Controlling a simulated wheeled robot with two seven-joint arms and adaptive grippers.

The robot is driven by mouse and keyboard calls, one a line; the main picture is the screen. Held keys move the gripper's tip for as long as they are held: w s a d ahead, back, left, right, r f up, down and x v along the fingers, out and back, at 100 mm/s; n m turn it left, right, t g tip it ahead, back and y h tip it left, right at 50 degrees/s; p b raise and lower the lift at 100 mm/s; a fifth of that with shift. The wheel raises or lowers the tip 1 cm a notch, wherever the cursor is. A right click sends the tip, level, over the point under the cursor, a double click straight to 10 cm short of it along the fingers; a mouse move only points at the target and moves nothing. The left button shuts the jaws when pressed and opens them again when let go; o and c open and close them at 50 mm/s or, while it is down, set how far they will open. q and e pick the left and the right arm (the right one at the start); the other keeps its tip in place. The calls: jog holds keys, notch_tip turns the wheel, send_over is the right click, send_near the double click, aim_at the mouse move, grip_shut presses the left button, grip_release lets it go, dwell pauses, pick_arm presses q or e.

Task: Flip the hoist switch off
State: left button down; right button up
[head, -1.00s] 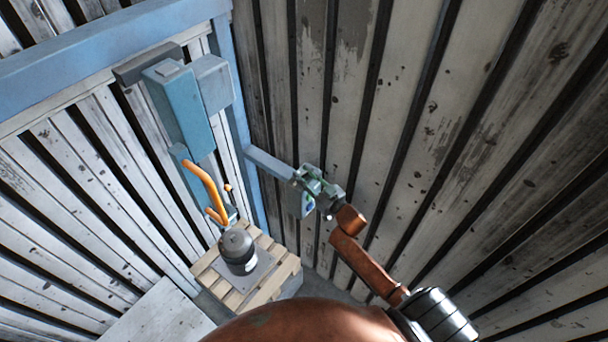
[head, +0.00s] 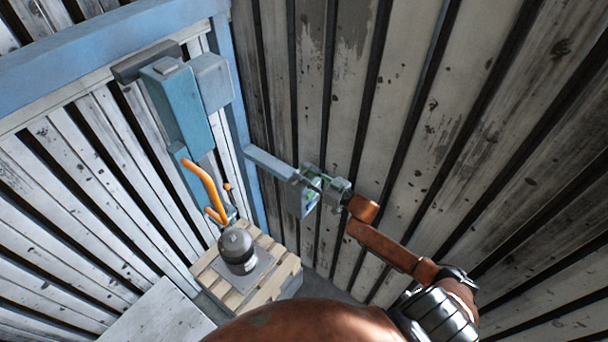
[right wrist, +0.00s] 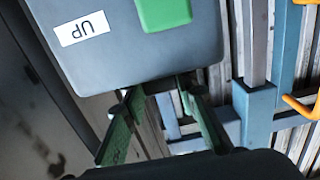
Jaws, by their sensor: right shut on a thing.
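The hoist switch is a grey-blue box (head: 309,204) at the end of a blue bracket (head: 268,162) by the right-hand wall. My right gripper (head: 318,182) is at the box. In the right wrist view its green fingers (right wrist: 158,92) reach to the box's near edge, with a dark part between their tips. It is shut on the switch; the exact contact is partly hidden. My left gripper is out of view.
A teal hoist column (head: 180,110) with an orange hook (head: 205,188) stands on the left wall beside a grey box (head: 212,82). Below, a dark rounded motor housing (head: 237,247) sits on a wooden pallet (head: 268,285). The slatted wall (head: 440,130) is close on the right.

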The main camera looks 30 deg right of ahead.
dwell(0.3)
jog(key=o, duration=1.2)
jog(key=v, duration=1.2)
